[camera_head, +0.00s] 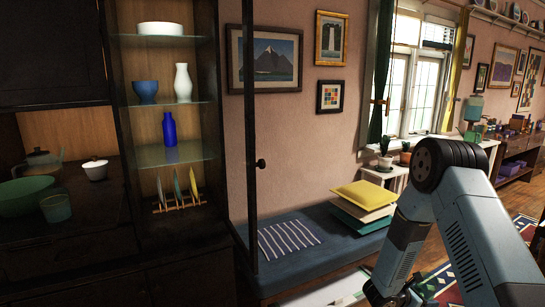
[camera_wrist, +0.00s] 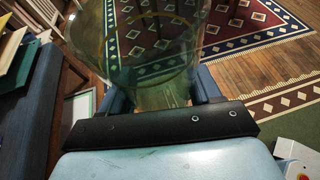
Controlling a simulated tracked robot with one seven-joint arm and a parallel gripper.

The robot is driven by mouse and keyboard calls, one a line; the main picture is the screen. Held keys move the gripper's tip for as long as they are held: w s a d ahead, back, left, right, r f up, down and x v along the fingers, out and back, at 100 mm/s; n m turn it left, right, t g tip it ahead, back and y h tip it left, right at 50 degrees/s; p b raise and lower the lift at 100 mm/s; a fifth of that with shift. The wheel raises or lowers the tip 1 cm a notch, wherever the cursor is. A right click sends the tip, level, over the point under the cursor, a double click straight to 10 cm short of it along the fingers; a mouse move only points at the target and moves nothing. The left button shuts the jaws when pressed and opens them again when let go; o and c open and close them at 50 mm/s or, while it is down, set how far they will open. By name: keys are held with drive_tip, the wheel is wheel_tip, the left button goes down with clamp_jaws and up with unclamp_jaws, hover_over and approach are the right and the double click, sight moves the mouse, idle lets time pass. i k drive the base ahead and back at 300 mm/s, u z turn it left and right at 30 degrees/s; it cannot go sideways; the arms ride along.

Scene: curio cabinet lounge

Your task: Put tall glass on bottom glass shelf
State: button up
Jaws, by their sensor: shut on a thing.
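A clear, greenish tall glass (camera_wrist: 150,62) fills the upper middle of the wrist view, wide rim away from me. My gripper (camera_wrist: 165,92) is shut on it, with a blue finger on each side of its narrower lower part. In the head view my gripper (camera_head: 392,291) is low at the bottom edge, right of the bench and well away from the cabinet; the glass is hard to make out there. The bottom glass shelf (camera_head: 150,157) is in the lit cabinet at left, with a blue bottle (camera_head: 169,130) standing near its middle.
Higher shelves hold a white vase (camera_head: 182,82), a blue bowl (camera_head: 145,91) and a white bowl (camera_head: 160,28). A plate rack (camera_head: 178,203) stands below. The cabinet's glass door (camera_head: 250,130) stands open. A bench (camera_head: 300,262) with stacked cushions (camera_head: 364,194) lies between cabinet and arm.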

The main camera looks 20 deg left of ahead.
sight(192, 156)
drive_tip(key=z, duration=1.15)
drive_tip(key=i, duration=0.15)
drive_tip(key=u, duration=2.1)
